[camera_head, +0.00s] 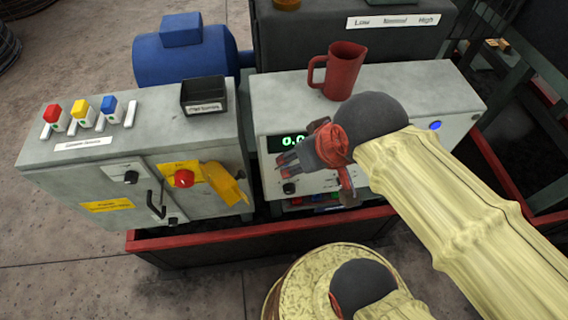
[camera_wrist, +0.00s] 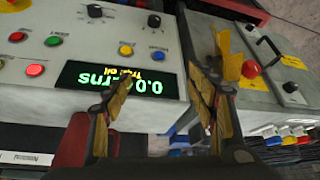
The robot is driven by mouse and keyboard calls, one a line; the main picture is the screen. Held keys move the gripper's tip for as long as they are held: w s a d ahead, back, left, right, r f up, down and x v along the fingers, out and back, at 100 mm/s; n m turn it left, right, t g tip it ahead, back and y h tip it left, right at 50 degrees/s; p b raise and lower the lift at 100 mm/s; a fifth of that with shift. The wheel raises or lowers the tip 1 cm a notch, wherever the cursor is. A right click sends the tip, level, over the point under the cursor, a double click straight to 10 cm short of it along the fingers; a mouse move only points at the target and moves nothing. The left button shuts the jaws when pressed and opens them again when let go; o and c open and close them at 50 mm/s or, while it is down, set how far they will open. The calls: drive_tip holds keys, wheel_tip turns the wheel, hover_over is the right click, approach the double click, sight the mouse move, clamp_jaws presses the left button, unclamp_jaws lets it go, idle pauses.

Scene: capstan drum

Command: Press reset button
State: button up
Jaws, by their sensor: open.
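The control panel (camera_wrist: 95,95) fills the left of the wrist view, upside down, with a lit green display (camera_wrist: 120,82). It carries a red button (camera_wrist: 16,36), a green button (camera_wrist: 53,40), a second red button (camera_wrist: 35,69), a yellow button (camera_wrist: 126,50) and a blue button (camera_wrist: 158,56). Their small labels are too blurred to tell which is reset. In the head view a blue lit button (camera_head: 435,125) sits at the panel's right. My gripper (camera_head: 312,180) is open and empty in front of the panel, hiding part of it. Its fingers (camera_wrist: 168,85) show apart in the wrist view.
A grey cabinet (camera_head: 60,180) stands left, with a red knob (camera_head: 184,178), a black handle (camera_head: 155,205) and a yellow tag (camera_head: 225,184). A red jug (camera_head: 345,70) stands on the panel's top. A red-edged trough (camera_head: 200,240) runs below. A drum (camera_head: 300,275) is in front.

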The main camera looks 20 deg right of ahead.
drive_tip(key=shift+c, duration=0.6)
clamp_jaws()
idle(1.4)
